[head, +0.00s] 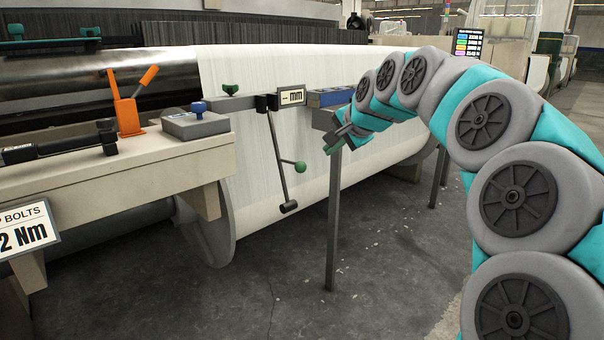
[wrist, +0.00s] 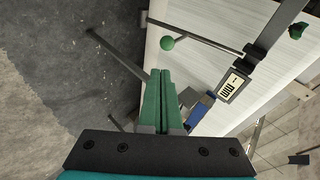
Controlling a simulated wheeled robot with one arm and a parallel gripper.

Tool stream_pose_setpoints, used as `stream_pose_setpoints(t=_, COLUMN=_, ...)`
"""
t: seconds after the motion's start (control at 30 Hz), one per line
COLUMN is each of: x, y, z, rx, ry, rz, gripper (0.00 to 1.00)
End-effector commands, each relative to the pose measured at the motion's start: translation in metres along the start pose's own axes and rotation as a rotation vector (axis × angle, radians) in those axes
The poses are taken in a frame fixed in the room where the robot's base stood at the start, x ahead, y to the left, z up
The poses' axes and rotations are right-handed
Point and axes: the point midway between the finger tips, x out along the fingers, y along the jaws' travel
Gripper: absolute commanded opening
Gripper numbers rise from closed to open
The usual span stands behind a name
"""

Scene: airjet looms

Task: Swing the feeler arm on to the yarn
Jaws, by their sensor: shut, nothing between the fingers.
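The feeler arm (head: 278,155) is a thin dark rod hanging from a black block on a grey rail, tilted slightly, with a dark roller (head: 289,206) at its lower end. A green ball knob (head: 300,166) sticks out from its side; the knob (wrist: 167,43) also shows in the wrist view. The white yarn (head: 330,170) is wound on a large beam behind the arm. I cannot tell whether the roller touches it. The display (head: 291,96) reads "-- mm". My gripper (head: 332,148) is shut and empty, right of the knob and apart from it; its green fingers (wrist: 161,75) fill the wrist view's middle.
A green knob (head: 230,90) sits on the rail. Left, a bench (head: 140,160) holds an orange lever (head: 128,105) and a torque tool (head: 60,146).

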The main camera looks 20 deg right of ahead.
Motion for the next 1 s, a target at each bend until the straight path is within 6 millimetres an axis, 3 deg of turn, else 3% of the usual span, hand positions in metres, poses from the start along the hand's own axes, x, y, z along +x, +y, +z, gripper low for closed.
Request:
stream_pose_setpoints(t=0.03, x=0.002, y=0.000, z=-0.016, rx=0.039, ry=0.025, rz=-0.019, gripper=0.00)
stream_pose_setpoints(t=0.1, x=0.002, y=-0.001, z=-0.029, rx=0.073, ry=0.043, rz=-0.034, gripper=0.00)
stream_pose_setpoints(t=0.2, x=0.004, y=-0.002, z=-0.036, rx=0.093, ry=0.053, rz=-0.042, gripper=0.00)
stream_pose_setpoints(t=0.37, x=0.021, y=-0.003, z=-0.036, rx=0.092, ry=0.050, rz=-0.040, gripper=0.00)
stream_pose_setpoints(t=0.8, x=0.105, y=-0.006, z=-0.040, rx=0.089, ry=0.050, rz=-0.039, gripper=0.00)
stream_pose_setpoints(t=1.0, x=0.123, y=-0.009, z=-0.020, rx=0.088, ry=0.050, rz=-0.040, gripper=0.00)
